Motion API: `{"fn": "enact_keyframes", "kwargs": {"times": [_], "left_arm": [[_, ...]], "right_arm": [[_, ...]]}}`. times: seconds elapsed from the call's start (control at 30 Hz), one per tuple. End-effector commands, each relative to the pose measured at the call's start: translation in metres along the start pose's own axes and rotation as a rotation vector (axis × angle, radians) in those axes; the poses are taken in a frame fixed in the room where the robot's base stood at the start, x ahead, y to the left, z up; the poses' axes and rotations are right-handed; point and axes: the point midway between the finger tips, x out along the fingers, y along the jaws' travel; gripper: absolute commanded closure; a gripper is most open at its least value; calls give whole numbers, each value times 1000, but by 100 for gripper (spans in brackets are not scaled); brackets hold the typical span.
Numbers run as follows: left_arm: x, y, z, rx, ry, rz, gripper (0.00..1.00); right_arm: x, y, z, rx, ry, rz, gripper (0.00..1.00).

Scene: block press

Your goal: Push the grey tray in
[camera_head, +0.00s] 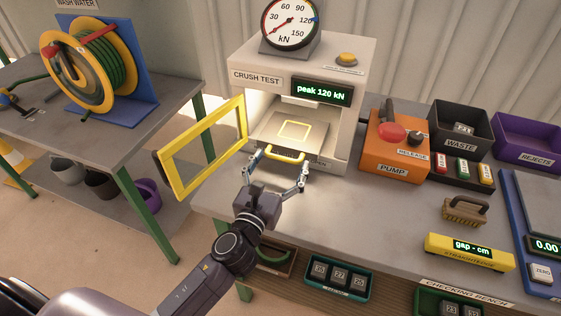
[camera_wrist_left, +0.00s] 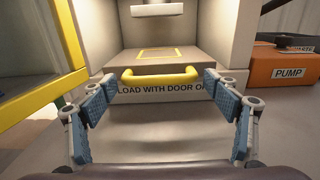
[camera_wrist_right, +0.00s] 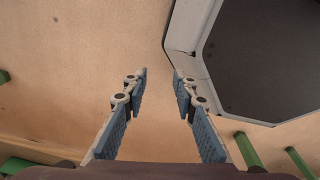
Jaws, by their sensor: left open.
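The grey tray (camera_head: 308,139) sits in the opening of the crush test press (camera_head: 342,117). A yellow square outline marks its top and a yellow handle (camera_head: 286,156) is on its front. In the left wrist view the handle (camera_wrist_left: 159,76) lies ahead, between the fingers. My left gripper (camera_head: 279,180) is open, its fingertips on either side of the handle, with nothing held. Whether they touch the tray front is not clear. The yellow-framed press door (camera_head: 203,147) stands swung open to the left. My right gripper (camera_wrist_right: 159,92) is open and empty above the floor, seen only in its wrist view.
The orange pump (camera_head: 395,145) stands right of the press, with a black waste bin (camera_head: 461,121) and purple rejects bin (camera_head: 527,139) beyond. A brush (camera_head: 465,211) and yellow straightedge (camera_head: 468,252) lie on the bench. The bench before the pump is clear.

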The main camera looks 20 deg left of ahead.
Motion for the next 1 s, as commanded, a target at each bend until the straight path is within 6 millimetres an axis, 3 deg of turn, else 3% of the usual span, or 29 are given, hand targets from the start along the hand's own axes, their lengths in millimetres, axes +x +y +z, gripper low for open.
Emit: {"fn": "enact_keyframes", "kwargs": {"times": [0.1,0.33,0.57,0.67,1.0], "left_arm": [[0,0,0,-1,0,0,20],[0,0,0,-1,0,-1,45],[-1,-1,0,-2,0,-2,71],[2,-1,0,-2,0,-2,71],[39,-2,0,-3,0,-4,71]], "right_arm": [[0,-1,4,0,-6,-1,74],[-1,-7,16,-2,-24,-8,74],[-1,-18,15,-1,-23,-21,74],[-1,-19,14,-2,-22,-22,74],[-8,-13,12,-3,-19,-15,74]]}}
